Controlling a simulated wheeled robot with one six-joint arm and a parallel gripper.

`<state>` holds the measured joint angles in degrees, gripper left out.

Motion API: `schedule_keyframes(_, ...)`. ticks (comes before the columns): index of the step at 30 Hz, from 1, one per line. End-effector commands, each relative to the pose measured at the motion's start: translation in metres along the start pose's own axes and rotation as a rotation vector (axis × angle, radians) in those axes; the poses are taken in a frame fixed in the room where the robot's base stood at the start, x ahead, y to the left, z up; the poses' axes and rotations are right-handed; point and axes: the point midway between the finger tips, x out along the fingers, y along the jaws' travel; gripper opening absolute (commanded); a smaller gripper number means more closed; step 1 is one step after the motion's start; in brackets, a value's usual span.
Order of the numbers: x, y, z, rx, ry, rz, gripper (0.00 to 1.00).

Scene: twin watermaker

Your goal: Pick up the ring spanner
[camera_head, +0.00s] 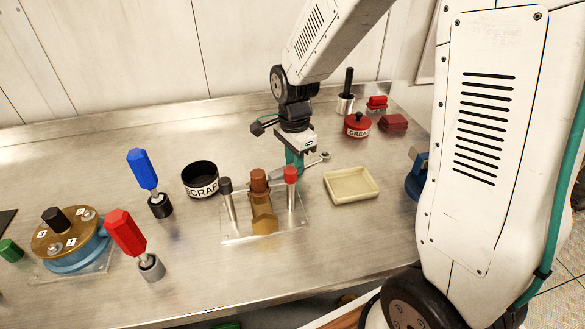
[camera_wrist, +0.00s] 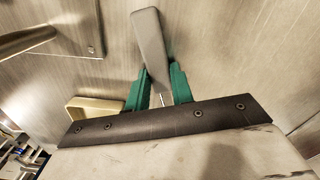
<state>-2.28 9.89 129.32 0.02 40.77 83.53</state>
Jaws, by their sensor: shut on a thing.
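The ring spanner (camera_head: 317,160) is a grey metal tool. In the wrist view the spanner (camera_wrist: 149,40) shows as a flat grey bar between the two green fingers of my gripper (camera_wrist: 158,72). I cannot tell whether the spanner touches the bench or is just above it.
A clear stand (camera_head: 230,237) with posts is just in front of my gripper. A cream tray (camera_head: 351,197) lies to the right, a black SCRAP bowl (camera_head: 200,193) to the left. A red GREASE pot (camera_head: 357,131) stands behind right. Blue-handled (camera_head: 142,169) and red-handled (camera_head: 125,233) tools stand left.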

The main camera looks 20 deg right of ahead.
Motion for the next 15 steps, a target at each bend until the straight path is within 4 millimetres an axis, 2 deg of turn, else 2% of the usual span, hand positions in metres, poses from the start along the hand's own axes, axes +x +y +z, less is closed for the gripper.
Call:
schedule_keyframes(8, -0.004, -0.001, 0.0, 0.0, 0.0, -0.002, 0.0)
schedule_keyframes(15, -0.03, -0.001, 0.0, 0.0, 0.001, -0.005, 0.0)
